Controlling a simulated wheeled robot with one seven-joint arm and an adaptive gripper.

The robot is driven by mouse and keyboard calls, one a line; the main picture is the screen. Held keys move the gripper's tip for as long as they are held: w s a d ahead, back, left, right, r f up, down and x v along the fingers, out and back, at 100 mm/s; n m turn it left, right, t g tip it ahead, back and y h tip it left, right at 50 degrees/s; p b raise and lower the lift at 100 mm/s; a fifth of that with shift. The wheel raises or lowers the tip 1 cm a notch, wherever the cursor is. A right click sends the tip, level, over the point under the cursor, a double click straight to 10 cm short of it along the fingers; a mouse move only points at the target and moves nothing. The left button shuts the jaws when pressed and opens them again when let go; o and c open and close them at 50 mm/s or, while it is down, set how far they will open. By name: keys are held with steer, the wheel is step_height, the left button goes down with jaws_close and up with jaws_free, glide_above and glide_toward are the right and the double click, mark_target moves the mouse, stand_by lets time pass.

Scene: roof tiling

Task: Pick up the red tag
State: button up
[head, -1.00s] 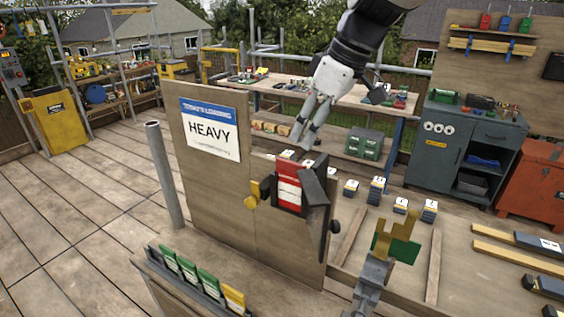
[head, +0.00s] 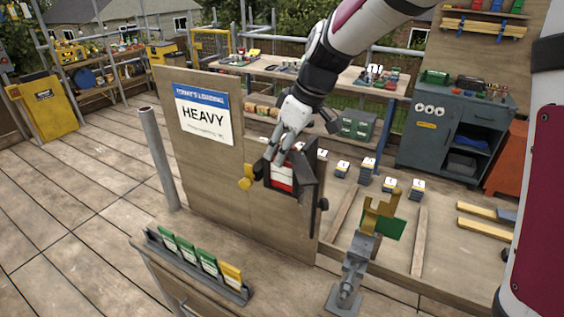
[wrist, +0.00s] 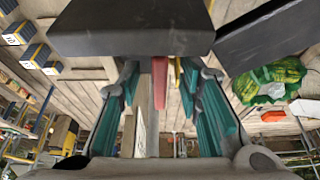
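The red tag (head: 281,180), with white on its face, stands in a dark holder (head: 304,184) on the wooden board. My gripper (head: 276,160) is at the top of the tag, coming down from above, and its fingers hide the upper part. In the wrist view the red tag (wrist: 160,80) shows edge-on as a narrow strip between the two teal-padded fingers. Gaps show on both sides of it, so the gripper is open. A dark cover crosses the top of the wrist view and hides the far end of the tag.
A rack (head: 240,294) of green and yellow cards stands in front. A grey stand (head: 354,270) with a gold clamp is at the right. A workbench (head: 350,80) lies behind.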

jaws_close()
step_height(320, 180, up, 18)
steer(key=b, duration=0.3)
stand_by(0.6)
